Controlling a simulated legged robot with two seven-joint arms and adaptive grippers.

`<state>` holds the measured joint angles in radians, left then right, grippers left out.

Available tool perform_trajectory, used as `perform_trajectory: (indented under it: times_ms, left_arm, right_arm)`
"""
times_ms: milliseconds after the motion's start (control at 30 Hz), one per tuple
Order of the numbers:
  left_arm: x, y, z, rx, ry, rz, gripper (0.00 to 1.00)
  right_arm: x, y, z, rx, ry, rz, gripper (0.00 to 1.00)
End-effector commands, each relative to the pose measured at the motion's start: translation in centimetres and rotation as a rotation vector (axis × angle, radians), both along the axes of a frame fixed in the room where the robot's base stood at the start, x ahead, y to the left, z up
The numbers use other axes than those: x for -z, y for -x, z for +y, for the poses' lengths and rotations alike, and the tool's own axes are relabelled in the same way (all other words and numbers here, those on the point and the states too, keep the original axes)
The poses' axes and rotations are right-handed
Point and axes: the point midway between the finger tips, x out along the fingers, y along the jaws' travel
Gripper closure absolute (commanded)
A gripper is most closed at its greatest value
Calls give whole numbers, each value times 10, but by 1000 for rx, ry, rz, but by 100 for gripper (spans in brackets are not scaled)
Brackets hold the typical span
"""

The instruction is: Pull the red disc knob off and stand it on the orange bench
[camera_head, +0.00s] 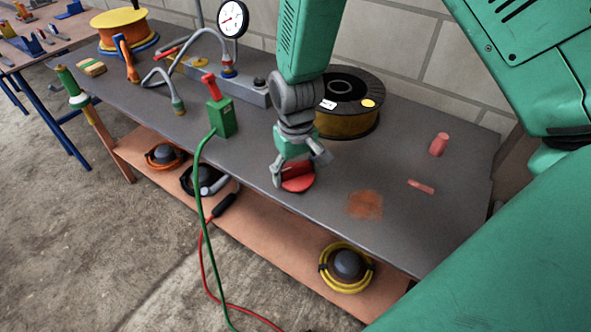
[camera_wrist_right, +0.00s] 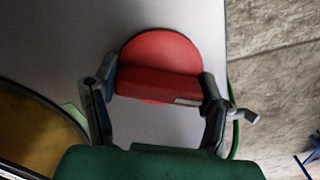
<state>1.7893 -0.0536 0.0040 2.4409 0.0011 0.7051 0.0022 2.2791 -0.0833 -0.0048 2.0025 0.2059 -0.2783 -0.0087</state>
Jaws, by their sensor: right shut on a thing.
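The red disc knob (camera_head: 298,184) is at the front edge of the grey-topped bench (camera_head: 425,245), which has orange-brown legs and a shelf below. My right gripper (camera_head: 297,172) points down over the knob, shut on its raised bar. In the right wrist view the fingers (camera_wrist_right: 158,84) press on both ends of the red bar, and the round disc (camera_wrist_right: 160,48) shows behind it. I cannot tell whether the disc touches the bench top or hangs just above it. My left gripper is not in view.
A dark cable spool (camera_head: 347,100) stands close behind the gripper. A green switch box (camera_head: 222,117) with a red lever and green cable is to the left. A red cylinder (camera_head: 438,144) and a small red bar (camera_head: 421,187) lie to the right, near a rusty patch (camera_head: 364,205).

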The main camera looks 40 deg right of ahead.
Motion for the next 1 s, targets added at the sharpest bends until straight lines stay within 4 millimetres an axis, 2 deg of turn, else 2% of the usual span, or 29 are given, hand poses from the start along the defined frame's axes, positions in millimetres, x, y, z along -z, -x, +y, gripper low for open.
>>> perform_trajectory:
  times_ms: [167, 567, 900, 933, 1000]
  left_arm:
    - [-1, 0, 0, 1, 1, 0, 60]
    - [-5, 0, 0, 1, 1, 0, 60]
    - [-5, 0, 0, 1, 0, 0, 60]
    - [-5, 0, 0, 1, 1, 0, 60]
    - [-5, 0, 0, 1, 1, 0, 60]
  right_arm:
    - [1, 0, -5, 2, -6, 0, 80]
    - [3, 0, 2, 1, 3, 3, 80]
    - [5, 1, -1, 0, -3, 5, 80]
    - [5, 1, -1, 1, -3, 5, 27]
    - [5, 1, -2, 1, -3, 5, 10]
